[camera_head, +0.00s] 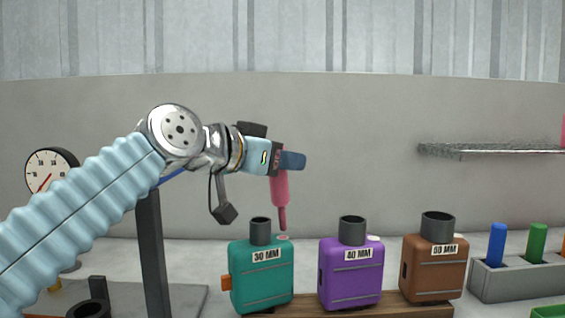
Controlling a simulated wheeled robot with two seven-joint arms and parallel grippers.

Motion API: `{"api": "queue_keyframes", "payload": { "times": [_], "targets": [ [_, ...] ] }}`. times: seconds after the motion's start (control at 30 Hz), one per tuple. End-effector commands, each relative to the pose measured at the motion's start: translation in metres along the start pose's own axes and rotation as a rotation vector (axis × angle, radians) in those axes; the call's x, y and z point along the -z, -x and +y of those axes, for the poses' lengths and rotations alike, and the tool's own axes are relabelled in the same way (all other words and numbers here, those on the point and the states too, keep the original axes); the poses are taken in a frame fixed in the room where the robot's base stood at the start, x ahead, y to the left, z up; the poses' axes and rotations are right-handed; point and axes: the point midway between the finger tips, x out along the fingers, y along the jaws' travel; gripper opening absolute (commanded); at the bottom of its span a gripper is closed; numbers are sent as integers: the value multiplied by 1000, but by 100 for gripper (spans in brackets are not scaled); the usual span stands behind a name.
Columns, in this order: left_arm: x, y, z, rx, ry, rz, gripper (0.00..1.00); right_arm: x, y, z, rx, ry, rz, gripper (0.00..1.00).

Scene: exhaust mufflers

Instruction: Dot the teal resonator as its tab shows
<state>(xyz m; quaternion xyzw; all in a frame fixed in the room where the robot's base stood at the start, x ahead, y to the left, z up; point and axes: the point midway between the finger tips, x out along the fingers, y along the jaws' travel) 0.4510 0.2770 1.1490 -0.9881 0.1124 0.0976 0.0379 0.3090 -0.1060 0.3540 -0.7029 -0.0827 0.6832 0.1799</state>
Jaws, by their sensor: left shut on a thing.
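The teal resonator (262,278) stands upright on a wooden board, with a "30 MM" label, a dark neck pipe on top and an orange tab (226,283) on its left side. My left gripper (288,160) is shut on a pink-red marker (281,190), which points down. The marker's darker tip is just above the resonator's top right corner, where a small pale pinkish spot (283,237) shows. I cannot tell whether the tip touches it. My right gripper is not in view.
A purple resonator (350,275) "40 MM" and a brown resonator (433,270) stand to the right on the wooden board (385,311). A grey holder (515,281) with blue, green and orange markers is at the far right. A dial gauge (50,171) and dark post (152,250) are left.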

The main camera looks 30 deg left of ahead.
Motion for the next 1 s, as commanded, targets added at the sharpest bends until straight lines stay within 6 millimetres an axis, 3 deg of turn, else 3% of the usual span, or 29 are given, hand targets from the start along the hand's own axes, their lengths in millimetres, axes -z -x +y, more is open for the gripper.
{"api": "queue_keyframes", "payload": {
  "times": [0.07, 0.53, 1.0],
  "targets": [
    [11, 2, 0, -1, 1, 1, 7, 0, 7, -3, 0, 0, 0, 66],
    [50, 10, -2, 0, 0, 4, 7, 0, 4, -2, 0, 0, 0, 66],
    [54, 11, -3, 0, 1, 3, 7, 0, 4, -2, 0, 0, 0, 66]
  ]
}}
